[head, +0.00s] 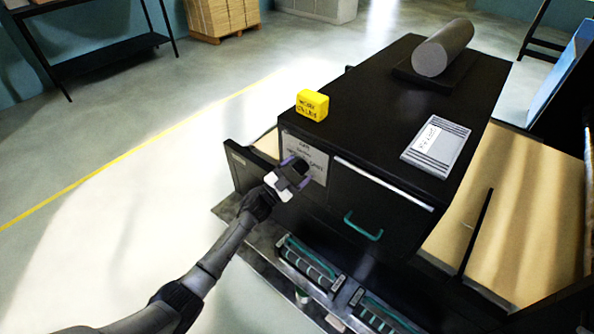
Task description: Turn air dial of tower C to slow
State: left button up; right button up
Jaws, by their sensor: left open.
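A black cabinet (385,95) stands at the centre; no letter naming it as tower C can be read. On its front is a pale panel (318,160) with small print too blurred to read. My left gripper (296,171) is open in front of the panel's lower left part, with its two fingers spread apart. The gripper covers part of the panel, and a dark shape lies between the fingers. I cannot make out the air dial or its setting, nor tell whether the fingers touch anything. My right gripper is not in view.
On the cabinet top are a yellow block (312,105), a grey roll (443,48) on a dark base and a printed booklet (436,146). A green handle (363,227) sticks out from the front. Open floor (110,215) lies to the left.

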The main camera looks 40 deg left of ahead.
pick_arm(q)
jog(key=shift+c, duration=0.3)
jog(key=c, duration=0.9)
jog(key=shift+o, duration=0.2)
jog(key=shift+m, duration=0.4)
jog(key=m+g+h, duration=0.1)
jog(key=m, duration=0.2)
jog(key=shift+m+h, duration=0.3)
jog(key=m+g, duration=0.1)
jog(key=m, duration=0.2)
jog(key=shift+h+p, duration=0.35)
jog(key=shift+h, duration=0.05)
jog(key=m+g+p, duration=0.1)
jog(key=m+g, duration=0.1)
jog(key=m, duration=0.1)
jog(key=shift+r+m, duration=0.1)
jog(key=shift+m, duration=0.3)
jog(key=shift+m+g+p, duration=0.3)
jog(key=shift+m+p, duration=0.25)
jog(key=shift+m, duration=0.55)
